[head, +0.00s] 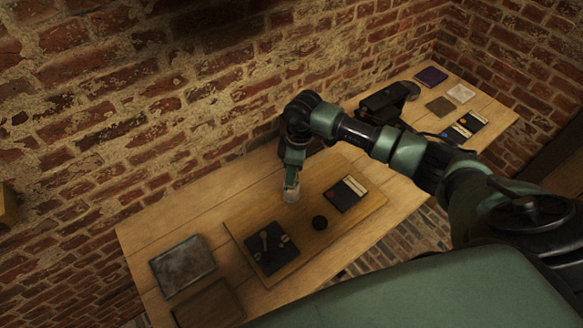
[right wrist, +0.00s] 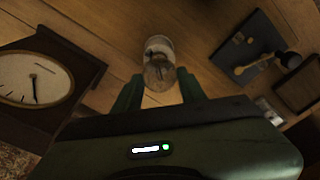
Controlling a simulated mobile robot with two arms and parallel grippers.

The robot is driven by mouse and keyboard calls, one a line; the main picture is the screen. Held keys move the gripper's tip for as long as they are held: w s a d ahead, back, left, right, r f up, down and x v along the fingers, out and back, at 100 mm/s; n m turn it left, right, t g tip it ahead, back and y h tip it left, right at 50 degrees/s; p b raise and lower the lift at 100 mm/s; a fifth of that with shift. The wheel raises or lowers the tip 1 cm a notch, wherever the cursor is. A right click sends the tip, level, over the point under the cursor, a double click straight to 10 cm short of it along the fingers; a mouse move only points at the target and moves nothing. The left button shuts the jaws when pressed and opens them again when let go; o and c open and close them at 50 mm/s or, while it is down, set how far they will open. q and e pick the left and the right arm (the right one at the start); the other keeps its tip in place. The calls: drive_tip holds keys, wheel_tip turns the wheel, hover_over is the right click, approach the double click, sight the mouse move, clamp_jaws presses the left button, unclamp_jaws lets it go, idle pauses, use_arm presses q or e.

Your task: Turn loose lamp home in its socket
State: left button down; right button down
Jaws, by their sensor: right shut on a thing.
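My right gripper (head: 291,183) reaches down over the back part of a wooden board (head: 300,248). It is shut on a clear glass lamp (head: 291,195). In the right wrist view the lamp (right wrist: 158,62) stands between the two green fingers of the right gripper (right wrist: 158,92), with thin dark wire inside the glass. I cannot make out the socket below the lamp, nor how far the lamp sits in it. My left gripper is not in view.
The wrist view shows a round dial (right wrist: 28,80). A grey tray (head: 182,265) lies left on the bench. A brick wall stands behind.

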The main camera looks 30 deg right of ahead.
drive_tip(key=shift+r+m+p, duration=0.1)
drive_tip(key=shift+m+p, duration=0.3)
drive_tip(key=shift+p, duration=0.05)
drive_tip(key=shift+m+p, duration=1.05)
drive_tip(key=shift+m, duration=0.35)
drive_tip(key=shift+a+m+t, duration=0.3)
drive_tip(key=shift+a+m, duration=0.05)
drive_tip(key=shift+m, duration=0.15)
drive_tip(key=shift+d+m, duration=0.15)
drive_tip(key=shift+m, duration=0.45)
drive_tip(key=shift+d+m+h, duration=0.1)
drive_tip(key=shift+m+h, duration=0.2)
drive_tip(key=shift+h, duration=0.1)
